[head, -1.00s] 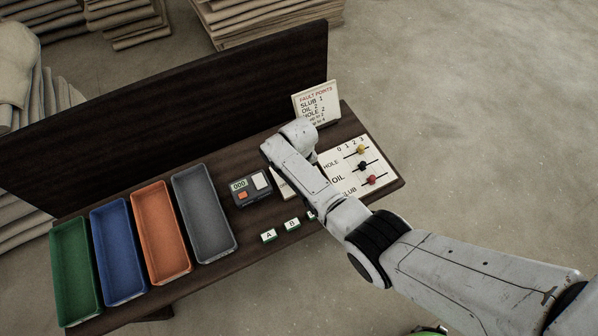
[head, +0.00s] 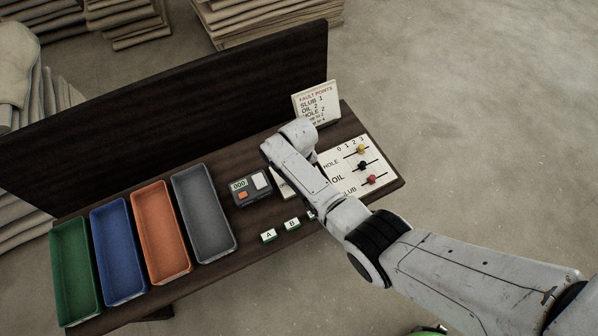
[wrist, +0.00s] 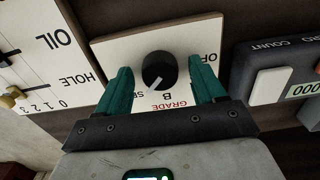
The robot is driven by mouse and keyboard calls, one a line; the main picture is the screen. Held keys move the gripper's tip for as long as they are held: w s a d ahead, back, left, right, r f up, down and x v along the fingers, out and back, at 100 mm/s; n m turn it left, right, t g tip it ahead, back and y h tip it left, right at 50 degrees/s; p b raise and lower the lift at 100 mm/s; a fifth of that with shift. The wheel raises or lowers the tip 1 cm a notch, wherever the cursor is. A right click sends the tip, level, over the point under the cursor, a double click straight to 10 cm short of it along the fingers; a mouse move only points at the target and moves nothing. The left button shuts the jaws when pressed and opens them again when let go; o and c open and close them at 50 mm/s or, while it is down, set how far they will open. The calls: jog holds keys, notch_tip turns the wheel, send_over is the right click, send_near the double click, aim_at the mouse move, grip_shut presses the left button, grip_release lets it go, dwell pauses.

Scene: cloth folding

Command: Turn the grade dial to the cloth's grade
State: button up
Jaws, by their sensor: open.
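The grade dial (wrist: 158,70) is a black round knob with a white mark, on a pale plate (wrist: 110,52) lettered GRADE and B, with other letters partly covered. Its white mark points down-left in the wrist view, between the "SE" lettering and the B. My gripper (wrist: 160,78) is open, its teal fingers on either side of the knob, with a gap visible on each side. In the head view my wrist hides the knob and gripper; only part of the plate (head: 282,184) shows. No cloth lies on the visible table top.
A counter (head: 251,188) reading 000 stands left of the dial. A slider board (head: 348,185) is to its right, a fault points card (head: 316,103) behind. Blocks A (head: 269,236) and B (head: 292,224) sit in front. Several coloured trays, including a grey one (head: 205,215), fill the left.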

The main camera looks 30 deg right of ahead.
notch_tip(320, 180, up, 11)
jog(key=p, duration=0.3)
jog(key=shift+f, duration=0.15)
dwell(0.5)
jog(key=s+d+r, duration=0.2)
jog(key=s+r, duration=0.1)
jog(key=s, duration=0.7)
jog(key=s+d+r+p, duration=0.1)
jog(key=s+d+r, duration=0.2)
jog(key=s, duration=0.6)
jog(key=s+d+r+t+p, duration=0.1)
jog(key=s+r, duration=0.4)
jog(key=s, duration=0.5)
jog(key=shift+s+d, duration=0.3)
jog(key=shift+d, duration=0.55)
